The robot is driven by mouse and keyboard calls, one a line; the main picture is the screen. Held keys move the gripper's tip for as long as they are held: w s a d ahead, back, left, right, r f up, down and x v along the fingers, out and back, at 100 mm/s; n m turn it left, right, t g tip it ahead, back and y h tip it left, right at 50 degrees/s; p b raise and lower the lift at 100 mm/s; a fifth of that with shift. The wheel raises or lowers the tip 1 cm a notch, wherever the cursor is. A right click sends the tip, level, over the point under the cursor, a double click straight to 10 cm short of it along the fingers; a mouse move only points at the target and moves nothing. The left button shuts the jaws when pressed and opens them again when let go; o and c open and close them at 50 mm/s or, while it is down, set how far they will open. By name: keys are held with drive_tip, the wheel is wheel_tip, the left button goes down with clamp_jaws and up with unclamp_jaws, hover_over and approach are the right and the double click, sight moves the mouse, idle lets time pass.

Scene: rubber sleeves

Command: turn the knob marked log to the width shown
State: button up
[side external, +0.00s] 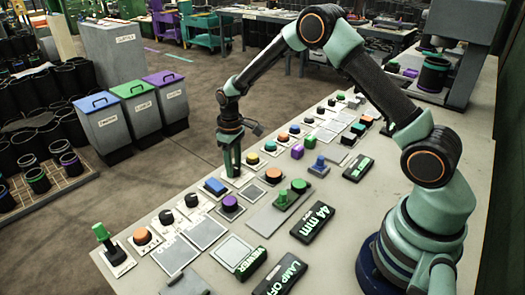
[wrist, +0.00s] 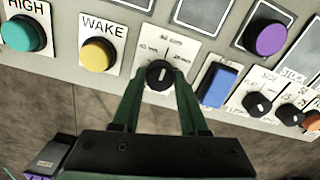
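A black knob with a pale pointer line (wrist: 159,75) sits on a white plate with a small printed scale, too small to read. My gripper (wrist: 159,80) has its two green fingers down on either side of this knob; I cannot tell whether they press on it. In the side view my gripper (side external: 231,170) points straight down over the panel's far edge and hides the knob. A black display (side external: 313,222) reads "44 mm" in green.
A blue rectangular button (wrist: 217,84) is close right of my gripper, and a yellow button marked WAKE (wrist: 97,54) is left of it. Other displays read "LAMP OFF" (side external: 281,274) and "VIEWER" (side external: 251,263). A green lever (side external: 104,238) rises at the near left corner.

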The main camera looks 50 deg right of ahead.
sight(234, 167)
drive_tip(key=o, duration=0.4)
drive_tip(key=shift+c, duration=0.2)
drive_tip(key=shift+r, duration=0.1)
wheel_tip(234, 167, up, 12)
idle(0.4)
